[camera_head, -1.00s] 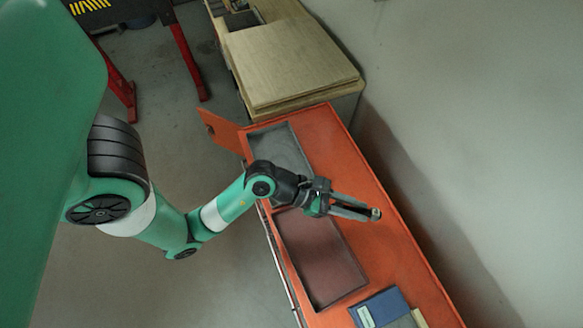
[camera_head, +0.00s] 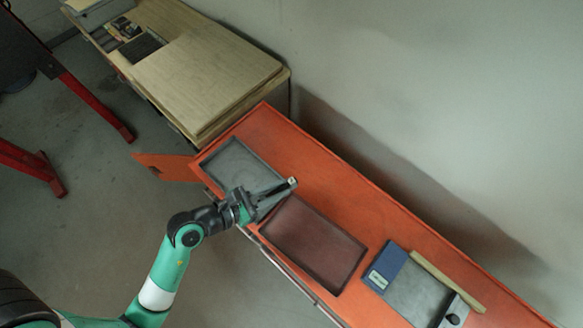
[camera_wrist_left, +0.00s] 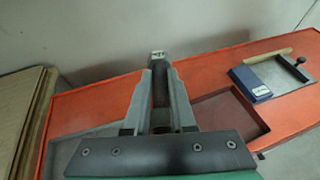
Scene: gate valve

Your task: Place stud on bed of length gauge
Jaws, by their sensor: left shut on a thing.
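My left gripper (camera_head: 278,194) is shut on a stud (camera_head: 292,182) above the orange bench, near the gap between the grey tray and the red-brown tray. In the left wrist view the dark stud (camera_wrist_left: 160,90) lies between the two fingers (camera_wrist_left: 160,100), with its pale end pointing away past the fingertips. The length gauge has a blue block (camera_head: 386,265), a grey bed (camera_head: 418,294) and an end piece with a dark knob (camera_head: 454,318). The gauge lies at the lower right, well apart from the gripper. It also shows in the left wrist view (camera_wrist_left: 272,76), at the right. The bed looks bare.
The grey tray (camera_head: 232,154) and red-brown tray (camera_head: 338,256) look empty. A wooden strip (camera_head: 440,277) lies along the gauge's far side. The wall stands behind the orange bench (camera_head: 345,193). A wooden-topped cabinet (camera_head: 205,75) adjoins at the left. Bench between red-brown tray and gauge is clear.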

